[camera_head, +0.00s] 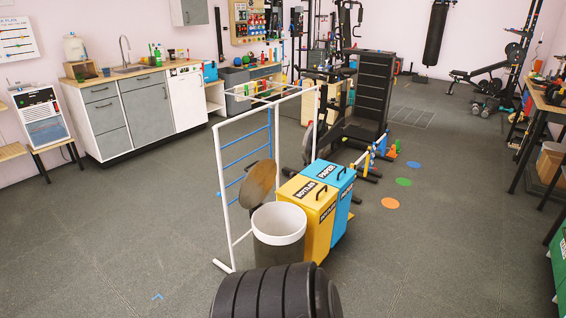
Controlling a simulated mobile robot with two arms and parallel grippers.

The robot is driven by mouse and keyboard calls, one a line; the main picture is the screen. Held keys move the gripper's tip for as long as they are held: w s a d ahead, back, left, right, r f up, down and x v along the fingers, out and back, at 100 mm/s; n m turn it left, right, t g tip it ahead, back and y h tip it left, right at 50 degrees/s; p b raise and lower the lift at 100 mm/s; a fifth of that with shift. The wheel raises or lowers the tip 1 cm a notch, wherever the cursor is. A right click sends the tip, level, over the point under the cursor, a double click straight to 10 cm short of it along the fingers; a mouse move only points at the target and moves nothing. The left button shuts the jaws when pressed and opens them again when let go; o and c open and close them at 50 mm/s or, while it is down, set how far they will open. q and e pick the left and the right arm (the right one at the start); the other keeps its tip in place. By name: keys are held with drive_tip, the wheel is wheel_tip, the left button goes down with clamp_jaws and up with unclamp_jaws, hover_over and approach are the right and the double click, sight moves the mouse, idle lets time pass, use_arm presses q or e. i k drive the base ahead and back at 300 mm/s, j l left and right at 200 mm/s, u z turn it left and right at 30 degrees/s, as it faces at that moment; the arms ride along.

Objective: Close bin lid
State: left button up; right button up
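A dark round bin (279,254) with a wide white rim stands in the lower middle of the head view. Its mouth is open. A brownish round lid (258,180) stands steeply tilted up at the bin's back left, clear of the mouth. Whether a hinge joins lid and bin is too small to tell. Neither of my grippers is in view.
A yellow bin (321,228) marked BOTTLES and a blue bin (343,202) marked PAPER stand close on the right. A white frame (222,190) stands behind and left. An unclear dark ribbed shape (270,295) fills the bottom middle. Open floor (110,235) lies left.

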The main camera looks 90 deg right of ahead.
sight(256, 185)
drive_tip(key=i+l+z, duration=0.1)
drive_tip(key=z, duration=0.4)
drive_tip(key=i+l+z, duration=0.1)
drive_tip(key=z, duration=0.4)
drive_tip(key=i+z, duration=0.1)
drive_tip(key=z, duration=0.35)
drive_tip(key=i+z, duration=0.1)
drive_tip(key=z, duration=0.4)
drive_tip(key=i+z, duration=0.15)
drive_tip(key=z, duration=0.35)
